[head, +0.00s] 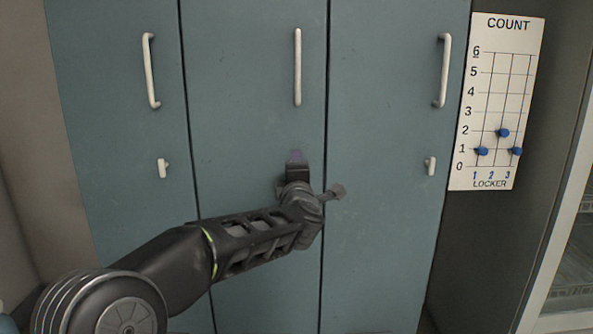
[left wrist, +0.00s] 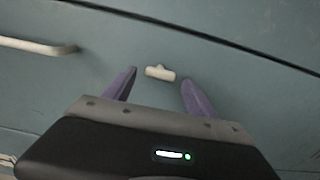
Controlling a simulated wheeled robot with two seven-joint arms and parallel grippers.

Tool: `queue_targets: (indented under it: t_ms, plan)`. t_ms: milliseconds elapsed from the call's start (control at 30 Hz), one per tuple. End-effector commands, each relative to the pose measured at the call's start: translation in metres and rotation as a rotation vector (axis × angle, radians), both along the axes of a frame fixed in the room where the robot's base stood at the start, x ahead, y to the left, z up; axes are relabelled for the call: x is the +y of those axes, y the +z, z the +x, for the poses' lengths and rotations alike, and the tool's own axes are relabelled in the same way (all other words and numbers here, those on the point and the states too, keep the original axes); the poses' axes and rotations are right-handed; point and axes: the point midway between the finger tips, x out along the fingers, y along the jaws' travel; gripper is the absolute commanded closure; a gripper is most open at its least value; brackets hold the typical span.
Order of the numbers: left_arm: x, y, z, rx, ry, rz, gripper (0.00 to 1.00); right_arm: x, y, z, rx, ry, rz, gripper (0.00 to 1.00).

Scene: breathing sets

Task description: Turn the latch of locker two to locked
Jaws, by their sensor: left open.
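Locker two is the middle blue-grey door (head: 255,120) in the head view. Its latch is hidden there behind my left gripper (head: 296,158), which reaches up in front of the door. In the left wrist view, the small cream latch (left wrist: 160,72) lies between and just beyond the two purple fingertips of my left gripper (left wrist: 159,82). The fingers are open, one on each side, with gaps to the latch. The latch lies roughly parallel to the door's long handle (left wrist: 40,46), so it looks upright on the door. Whether the fingers reach its depth is unclear. My right gripper is out of view.
The left locker door has an upright latch (head: 163,168), and the right door has one too (head: 431,166). Long handles (head: 298,68) stick out above. A count board (head: 499,100) with blue pegs hangs at right. A glass-fronted cabinet (head: 560,250) stands far right.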

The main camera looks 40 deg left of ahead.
Motion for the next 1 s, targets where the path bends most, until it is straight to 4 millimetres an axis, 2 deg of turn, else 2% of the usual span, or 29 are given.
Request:
queue_targets:
  t_ms: [200,400,1000]
  plan:
    - [-0.023,0.001,-0.03,-0.001,-0.002,0.001,0.35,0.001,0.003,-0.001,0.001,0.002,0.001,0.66]
    - [-0.034,0.001,-0.045,-0.001,-0.001,0.0,0.35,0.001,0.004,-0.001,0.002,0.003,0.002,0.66]
    - [-0.035,0.0,-0.045,0.005,-0.001,0.006,0.35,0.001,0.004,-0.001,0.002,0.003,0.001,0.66]
